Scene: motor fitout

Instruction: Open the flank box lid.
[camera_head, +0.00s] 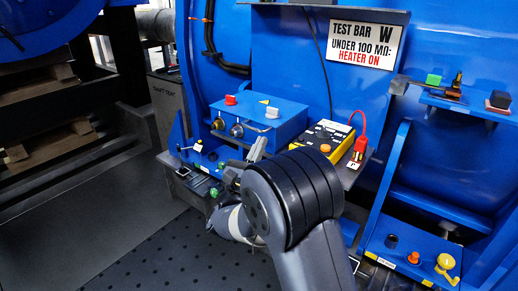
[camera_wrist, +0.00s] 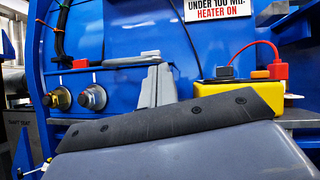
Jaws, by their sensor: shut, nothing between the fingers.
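A blue box (camera_head: 285,128), which I take to be the flank box, stands on the ledge of the blue motor housing. Its flat top, the lid (camera_head: 262,103), looks shut and carries a red knob, a white knob and a yellow warning mark. Two round metal fittings are on its front face, also seen on the box in the wrist view (camera_wrist: 75,80). My gripper (camera_head: 258,148) is shut and empty, its grey fingers pointing up in front of the box's right part. In the wrist view the gripper (camera_wrist: 157,82) hides part of the front; whether it touches cannot be told.
A yellow meter (camera_head: 325,138) with a red plug (camera_head: 360,146) and cable stands close to the right of the box. A sign (camera_head: 365,45) hangs behind on a blue plate. Small fittings (camera_head: 205,152) lie at the ledge's left. The dark floor (camera_head: 130,240) at left is clear.

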